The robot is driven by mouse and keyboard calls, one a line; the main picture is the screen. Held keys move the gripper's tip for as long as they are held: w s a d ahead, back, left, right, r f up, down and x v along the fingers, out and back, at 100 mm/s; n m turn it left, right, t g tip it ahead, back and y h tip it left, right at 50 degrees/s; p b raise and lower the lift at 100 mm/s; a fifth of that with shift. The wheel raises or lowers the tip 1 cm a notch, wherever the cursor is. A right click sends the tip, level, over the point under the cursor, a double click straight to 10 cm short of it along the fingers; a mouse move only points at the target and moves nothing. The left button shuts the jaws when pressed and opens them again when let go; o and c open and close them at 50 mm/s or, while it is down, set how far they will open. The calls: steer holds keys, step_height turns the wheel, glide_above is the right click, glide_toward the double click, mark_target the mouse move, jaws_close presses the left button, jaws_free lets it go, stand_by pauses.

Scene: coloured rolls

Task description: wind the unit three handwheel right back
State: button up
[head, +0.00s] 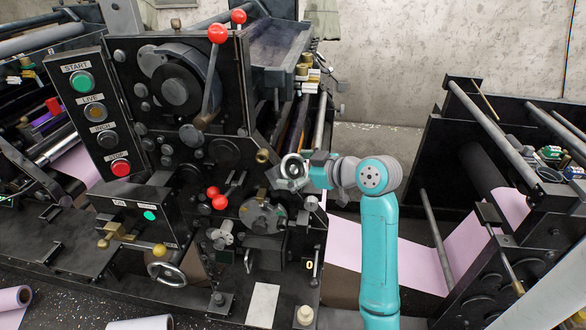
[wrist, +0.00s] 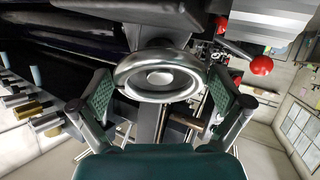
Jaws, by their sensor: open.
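A silver handwheel (wrist: 160,66) with a round pale hub lies ahead in the wrist view. It also shows in the head view as a small bright ring (head: 292,160) at the right side of the black press. No unit number can be read on it. My gripper (wrist: 160,84) is open, with one green-padded finger on each side of the wheel. The fingers look apart from the rim, though contact is hard to judge. In the head view my gripper (head: 296,173) is at the wheel and partly covers it.
A second handwheel (head: 167,274) sits low on the press front. Red-knobbed levers (head: 217,35) rise above, and red knobs (head: 217,199) stick out close left of my gripper. A button panel (head: 95,112) is further left. A pink web (head: 385,252) runs behind my arm to the right-hand unit.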

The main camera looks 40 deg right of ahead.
steer(key=shift+w, duration=0.15)
steer(key=c, duration=1)
steer(key=shift+o, duration=0.2)
steer(key=shift+f+n, duration=0.1)
steer(key=shift+n, duration=0.2)
steer(key=n+y, duration=0.1)
steer(key=n, duration=0.1)
steer(key=n+g, duration=0.1)
steer(key=n, duration=0.2)
steer(key=shift+a+y, duration=0.1)
steer(key=shift+y, duration=0.3)
steer(key=shift+n+g+y, duration=0.25)
steer(key=shift+n+g, duration=0.2)
steer(key=shift+n, duration=0.8)
steer(key=shift+n+g+y, duration=0.25)
steer(key=shift+n+g, duration=0.2)
steer(key=shift+n, duration=0.8)
steer(key=shift+f, duration=0.1)
